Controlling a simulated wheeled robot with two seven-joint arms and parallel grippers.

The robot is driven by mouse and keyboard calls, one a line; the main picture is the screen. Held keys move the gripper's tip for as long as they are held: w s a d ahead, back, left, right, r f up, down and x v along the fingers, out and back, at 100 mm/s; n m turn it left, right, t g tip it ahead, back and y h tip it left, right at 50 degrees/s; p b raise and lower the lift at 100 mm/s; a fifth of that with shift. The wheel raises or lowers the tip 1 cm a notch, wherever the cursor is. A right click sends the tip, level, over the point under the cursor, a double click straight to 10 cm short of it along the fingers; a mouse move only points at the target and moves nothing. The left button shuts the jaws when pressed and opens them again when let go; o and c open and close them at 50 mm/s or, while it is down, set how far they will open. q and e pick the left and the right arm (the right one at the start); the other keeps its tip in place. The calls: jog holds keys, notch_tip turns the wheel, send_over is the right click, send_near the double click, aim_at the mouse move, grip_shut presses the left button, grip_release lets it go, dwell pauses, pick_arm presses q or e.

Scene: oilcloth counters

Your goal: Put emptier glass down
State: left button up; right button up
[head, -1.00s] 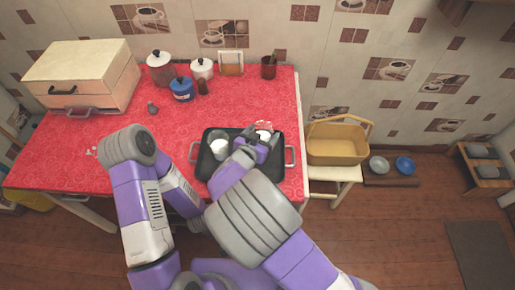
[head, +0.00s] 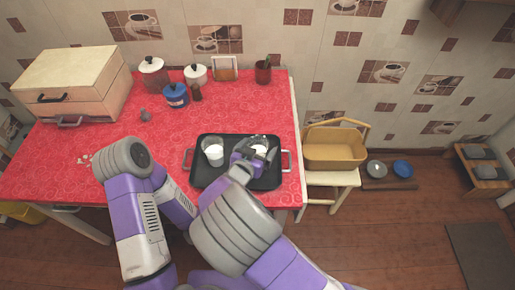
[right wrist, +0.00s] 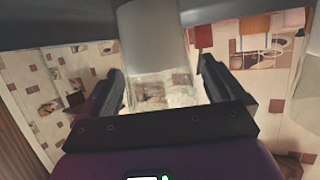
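The black tray (head: 205,180) lies on the red counter. A clear glass with white contents (head: 213,155) stands on its left part. A second glass with white contents (head: 259,149) is at the tray's back right and looks set on it. My right gripper (head: 249,152) is at this second glass. In the right wrist view the glass (right wrist: 155,50) stands between my fingers (right wrist: 164,80), with narrow gaps beside it; the fingers look open around it. The near side of the glass is partly covered by the gripper in the head view. My left gripper is not visible.
A yellow basket (head: 335,147) is on a stool at right. The counter behind the tray is clear.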

jog(key=shift+r, duration=0.1)
jog(key=shift+r, duration=0.2)
jog(key=p+v, duration=0.4)
jog(key=v, duration=0.8)
jog(key=shift+f, duration=0.15)
